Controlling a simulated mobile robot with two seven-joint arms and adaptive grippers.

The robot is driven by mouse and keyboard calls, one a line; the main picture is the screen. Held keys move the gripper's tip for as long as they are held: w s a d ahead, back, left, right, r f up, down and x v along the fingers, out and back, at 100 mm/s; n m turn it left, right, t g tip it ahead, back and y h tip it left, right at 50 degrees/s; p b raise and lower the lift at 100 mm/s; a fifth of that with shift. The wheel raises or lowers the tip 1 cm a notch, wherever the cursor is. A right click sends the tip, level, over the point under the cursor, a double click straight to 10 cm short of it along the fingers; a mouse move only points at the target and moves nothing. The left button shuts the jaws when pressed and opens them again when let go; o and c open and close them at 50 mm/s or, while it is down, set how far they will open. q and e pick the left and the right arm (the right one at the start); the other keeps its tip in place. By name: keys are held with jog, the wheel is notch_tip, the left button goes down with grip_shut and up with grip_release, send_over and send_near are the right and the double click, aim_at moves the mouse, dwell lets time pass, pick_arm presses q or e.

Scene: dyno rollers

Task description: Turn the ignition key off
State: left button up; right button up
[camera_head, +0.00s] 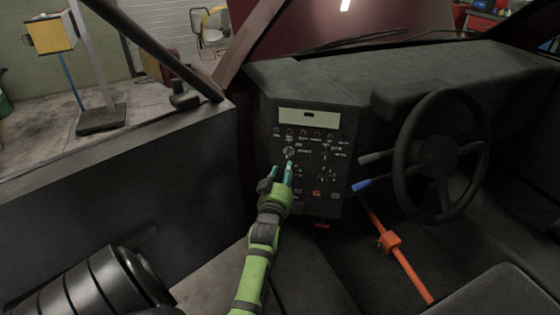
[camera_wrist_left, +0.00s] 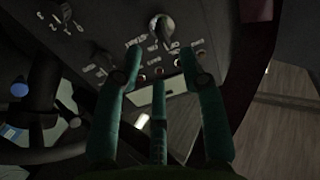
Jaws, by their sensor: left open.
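The ignition key (camera_head: 289,152) looks like a small light grey rotary switch on the dark control panel (camera_head: 268,165), left of the steering wheel. It also shows in the left wrist view (camera_wrist_left: 161,27), at the top centre, with printed labels beside it. My left gripper (camera_head: 281,171) is open just below the key, its teal fingers pointing up at the panel. In the wrist view the open fingers (camera_wrist_left: 159,62) spread to either side below the key, with a gap between fingertips and key. Nothing is between the fingers. My right gripper is not in view.
The steering wheel (camera_head: 440,155) and its column levers stand right of the panel. An orange bar (camera_head: 402,265) slants across the floor below. The door sill (camera_head: 120,165) is at left. A row of small indicators (camera_head: 303,133) sits above the key.

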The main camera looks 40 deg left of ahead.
pick_arm(q)
jog(key=v, duration=0.6)
jog(key=shift+w, duration=0.1)
dwell(0.3)
